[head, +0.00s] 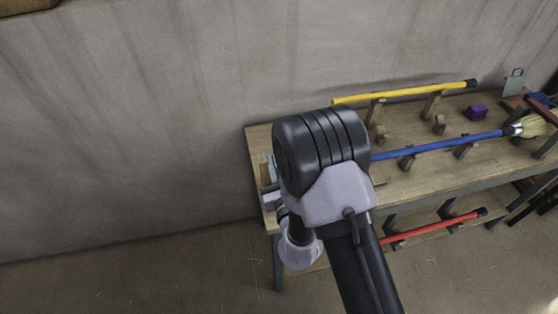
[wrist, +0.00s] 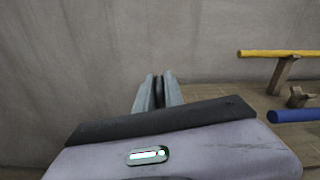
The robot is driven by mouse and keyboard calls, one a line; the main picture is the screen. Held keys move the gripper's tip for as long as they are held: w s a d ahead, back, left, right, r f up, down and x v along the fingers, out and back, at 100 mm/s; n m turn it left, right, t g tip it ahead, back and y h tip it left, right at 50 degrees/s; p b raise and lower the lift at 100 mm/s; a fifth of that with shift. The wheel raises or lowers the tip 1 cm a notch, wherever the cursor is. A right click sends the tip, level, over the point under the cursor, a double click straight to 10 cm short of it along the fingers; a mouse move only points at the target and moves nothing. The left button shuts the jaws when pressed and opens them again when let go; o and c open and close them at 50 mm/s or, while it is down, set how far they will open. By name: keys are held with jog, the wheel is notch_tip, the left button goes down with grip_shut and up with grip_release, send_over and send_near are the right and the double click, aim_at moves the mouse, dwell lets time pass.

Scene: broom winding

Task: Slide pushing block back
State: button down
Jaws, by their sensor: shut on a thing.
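My gripper (wrist: 158,92) shows in the wrist view as two pale grey fingers side by side, pointing away from the camera. They are shut on a narrow dark piece, the pushing block (wrist: 159,88), of which only a sliver shows between them. In the head view my arm covers the left end of the workbench (head: 258,141), so the block and its contact with the bench are hidden there. A blue broom handle (head: 440,145) lies across wooden supports to the right of my arm. Its end also shows in the wrist view (wrist: 294,116).
A yellow handle (head: 405,92) rests on supports along the back of the bench. A straw broom head (head: 531,126) and a purple block (head: 476,112) are at the right. A red handle (head: 435,228) lies on the lower shelf. The wall stands close behind.

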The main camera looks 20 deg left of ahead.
jog(key=shift+a+r, duration=0.15)
jog(key=c, duration=1.8)
grip_release()
jog(key=o, duration=0.3)
jog(key=shift+s+a, duration=0.1)
jog(key=shift+a, duration=0.05)
jog(key=shift+o, duration=0.2)
jog(key=v, duration=0.7)
jog(key=shift+d, duration=0.25)
jog(key=shift+s, duration=0.15)
